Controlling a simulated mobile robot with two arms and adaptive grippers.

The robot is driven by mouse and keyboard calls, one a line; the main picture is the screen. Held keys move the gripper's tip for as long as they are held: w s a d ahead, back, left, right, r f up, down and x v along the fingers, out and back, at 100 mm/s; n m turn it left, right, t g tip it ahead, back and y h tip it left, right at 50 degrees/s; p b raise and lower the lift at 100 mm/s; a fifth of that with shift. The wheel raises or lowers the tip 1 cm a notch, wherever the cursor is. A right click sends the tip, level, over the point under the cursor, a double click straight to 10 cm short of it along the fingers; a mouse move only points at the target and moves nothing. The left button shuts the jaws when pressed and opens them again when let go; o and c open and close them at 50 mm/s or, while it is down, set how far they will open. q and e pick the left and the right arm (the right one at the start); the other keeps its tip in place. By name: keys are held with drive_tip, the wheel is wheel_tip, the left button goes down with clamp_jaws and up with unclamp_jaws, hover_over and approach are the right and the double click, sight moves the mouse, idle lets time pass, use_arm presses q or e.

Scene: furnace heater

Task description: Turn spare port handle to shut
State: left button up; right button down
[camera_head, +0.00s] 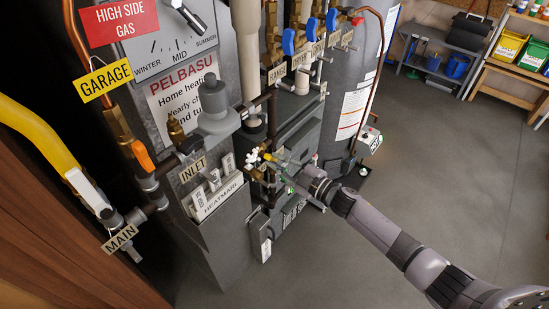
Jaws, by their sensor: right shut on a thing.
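My right gripper (277,164) reaches in from the lower right to the small brass valve assembly low on the grey heater. It is shut there on a small valve handle (268,157), seen as a yellowish piece at the fingertips. The fingers hide most of this handle, so I cannot tell its exact angle. I cannot read a spare port label beside it. My left gripper is not in view.
The heater (222,215) with its INLET tag (193,169) stands left of the gripper. Blue valve handles (288,41) line the pipes above. A grey tank (352,80) stands behind. The floor (450,160) at right is open, with shelves and bins beyond.

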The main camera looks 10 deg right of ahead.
drive_tip(key=shift+f, duration=0.1)
drive_tip(key=shift+m+p, duration=0.8)
drive_tip(key=shift+m, duration=0.4)
drive_tip(key=shift+m+p, duration=0.3)
drive_tip(key=shift+m, duration=0.8)
drive_tip(key=shift+m+p, duration=0.35)
drive_tip(key=shift+m, duration=0.25)
drive_tip(key=m, duration=0.2)
drive_tip(key=shift+m+p, duration=0.3)
drive_tip(key=shift+p, duration=0.1)
drive_tip(key=c, duration=2.1)
unclamp_jaws()
drive_tip(key=o, duration=0.6)
